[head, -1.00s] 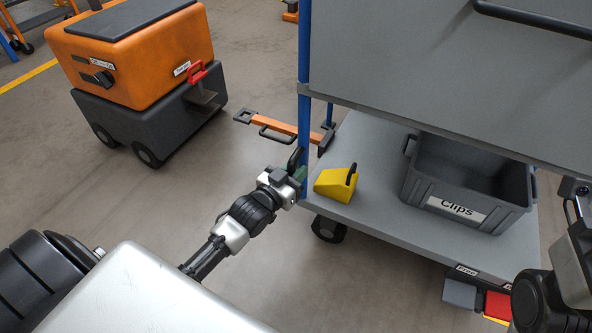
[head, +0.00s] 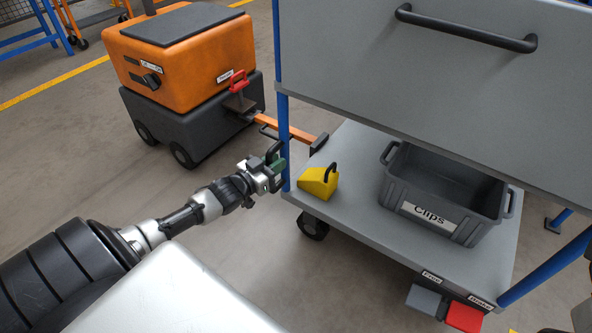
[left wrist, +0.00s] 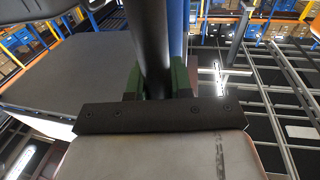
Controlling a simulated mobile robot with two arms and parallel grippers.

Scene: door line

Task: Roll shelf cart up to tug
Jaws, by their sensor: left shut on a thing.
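The shelf cart (head: 345,215) has grey shelves, blue posts and black wheels. Its orange drawbar (head: 300,132) points left toward the orange and dark grey tug (head: 190,50). The drawbar's far end is at the tug's hitch plate (head: 240,103), below a red-handled pin (head: 238,82); I cannot tell whether they are coupled. My left gripper (head: 273,170) is shut on a black upright handle beside the cart's near-left post. In the left wrist view, its green fingers (left wrist: 155,82) clasp the black bar (left wrist: 150,40). My right gripper is out of view.
A yellow wheel chock (head: 318,182) and a grey bin labelled Clips (head: 440,200) stand on the lower shelf. A grey pedal (head: 425,299) and a red pedal (head: 465,316) stick out low at the cart's near side.

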